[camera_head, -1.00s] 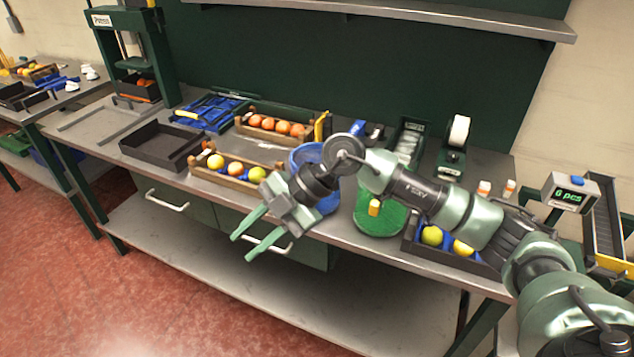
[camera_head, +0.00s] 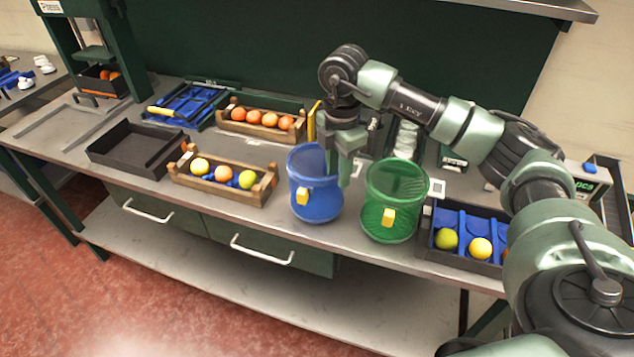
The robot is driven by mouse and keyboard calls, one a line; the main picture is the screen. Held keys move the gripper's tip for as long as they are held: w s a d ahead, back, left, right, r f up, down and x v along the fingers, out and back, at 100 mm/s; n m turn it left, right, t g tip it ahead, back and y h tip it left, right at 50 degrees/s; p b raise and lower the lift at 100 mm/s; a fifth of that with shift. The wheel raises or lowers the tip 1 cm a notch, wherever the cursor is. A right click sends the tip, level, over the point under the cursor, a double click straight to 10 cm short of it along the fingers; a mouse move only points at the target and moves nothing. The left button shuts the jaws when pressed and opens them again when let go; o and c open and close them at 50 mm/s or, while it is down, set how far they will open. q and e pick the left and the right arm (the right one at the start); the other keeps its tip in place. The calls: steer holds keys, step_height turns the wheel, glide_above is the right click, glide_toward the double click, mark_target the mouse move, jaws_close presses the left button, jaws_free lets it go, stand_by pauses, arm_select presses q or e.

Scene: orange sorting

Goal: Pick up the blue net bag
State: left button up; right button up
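The blue net bag (camera_head: 312,201) stands upright like an open-topped cylinder near the bench's front edge, with a yellow tag on its front. My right gripper (camera_head: 337,178) points down at the bag's right rim. Its two green fingers show apart, so it looks open; one finger overlaps the bag in the picture. I cannot tell whether it touches the bag. My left gripper is not in view.
A green net bag (camera_head: 392,208) stands close to the right. Wooden crates (camera_head: 222,188) of fruit and a dark empty tray (camera_head: 133,148) lie left. A blue-lined fruit tray (camera_head: 464,238) is right. My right arm covers the back right.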

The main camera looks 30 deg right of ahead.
steer(key=shift+w+f+p, duration=0.2)
steer(key=shift+f+p, duration=0.25)
steer(key=shift+f, duration=0.15)
steer(key=shift+w+f+p, duration=0.15)
steer(key=shift+f+p, duration=0.3)
steer(key=shift+f, duration=0.1)
step_height(320, 180, down, 3)
steer(key=shift+w+f+p, duration=0.1)
steer(key=shift+w+p, duration=0.05)
steer(key=shift+p, duration=0.15)
steer(key=shift+c, duration=0.9)
jaws_close()
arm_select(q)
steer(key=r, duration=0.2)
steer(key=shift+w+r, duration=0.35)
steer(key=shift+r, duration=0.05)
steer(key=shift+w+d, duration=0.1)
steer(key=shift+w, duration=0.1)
